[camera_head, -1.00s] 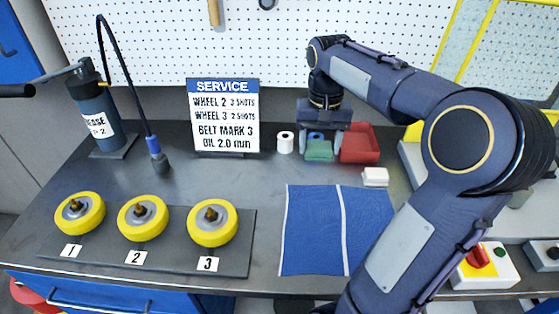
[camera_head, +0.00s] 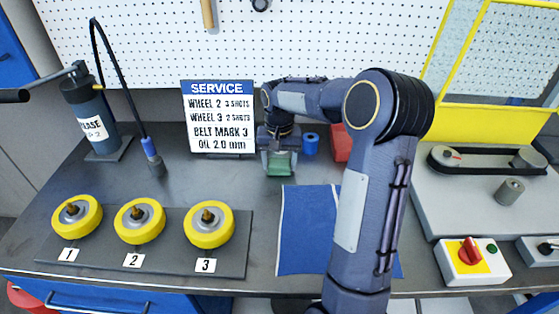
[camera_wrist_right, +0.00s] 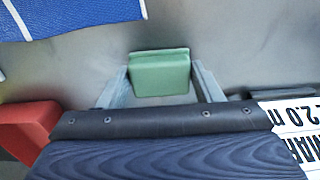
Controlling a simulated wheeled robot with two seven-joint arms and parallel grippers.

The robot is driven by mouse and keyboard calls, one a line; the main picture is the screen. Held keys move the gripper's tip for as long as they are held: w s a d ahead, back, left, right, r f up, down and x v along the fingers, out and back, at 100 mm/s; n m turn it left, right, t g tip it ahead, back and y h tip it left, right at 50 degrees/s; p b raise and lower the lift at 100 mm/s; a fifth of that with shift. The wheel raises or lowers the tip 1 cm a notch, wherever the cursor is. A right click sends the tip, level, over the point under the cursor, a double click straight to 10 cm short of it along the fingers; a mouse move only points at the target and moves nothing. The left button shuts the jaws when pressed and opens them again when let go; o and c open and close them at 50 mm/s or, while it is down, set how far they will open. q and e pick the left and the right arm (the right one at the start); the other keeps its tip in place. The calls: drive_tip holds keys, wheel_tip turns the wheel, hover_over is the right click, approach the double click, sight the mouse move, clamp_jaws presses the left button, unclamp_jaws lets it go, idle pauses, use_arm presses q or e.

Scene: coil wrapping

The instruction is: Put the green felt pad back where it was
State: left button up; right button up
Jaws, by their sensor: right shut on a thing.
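My right gripper (camera_head: 279,168) is shut on the green felt pad (camera_head: 281,163) at the back of the bench, just right of the service sign. In the right wrist view the green pad (camera_wrist_right: 160,73) sits between the two grey fingers (camera_wrist_right: 160,84), with bench surface around it. I cannot tell whether the pad touches the bench or is just above it. My left gripper is not in view.
A blue roll (camera_head: 311,145) stands just right of the gripper. A red tray (camera_head: 340,144) is partly behind my arm. The blue mat (camera_head: 305,235) lies in front. The service sign (camera_head: 218,118) stands left. Open bench lies between wheels and mat.

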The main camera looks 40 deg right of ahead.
sight(279, 163)
drive_tip(key=shift+f, duration=0.2)
drive_tip(key=o, duration=0.9)
drive_tip(key=shift+r, duration=0.1)
wheel_tip(279, 163, up, 12)
drive_tip(key=s+a+r+n+t+y, duration=0.1)
drive_tip(key=s+a+r+n+t, duration=0.1)
drive_tip(key=s+a, duration=0.45)
drive_tip(key=s+a+f+n+t+y, duration=0.1)
drive_tip(key=s+a+f, duration=0.1)
drive_tip(key=s+a, duration=0.2)
drive_tip(key=s+a+f+n+t+y, duration=0.1)
drive_tip(key=s+a+f+n, duration=0.1)
drive_tip(key=s, duration=0.5)
drive_tip(key=s+a+f+n+t, duration=0.1)
drive_tip(key=s+a+f, duration=0.2)
drive_tip(key=s+a, duration=0.2)
drive_tip(key=shift+s+a+f+t+y+p, duration=0.2)
drive_tip(key=shift+s+a+t+y+p, duration=0.15)
drive_tip(key=shift+a, duration=0.25)
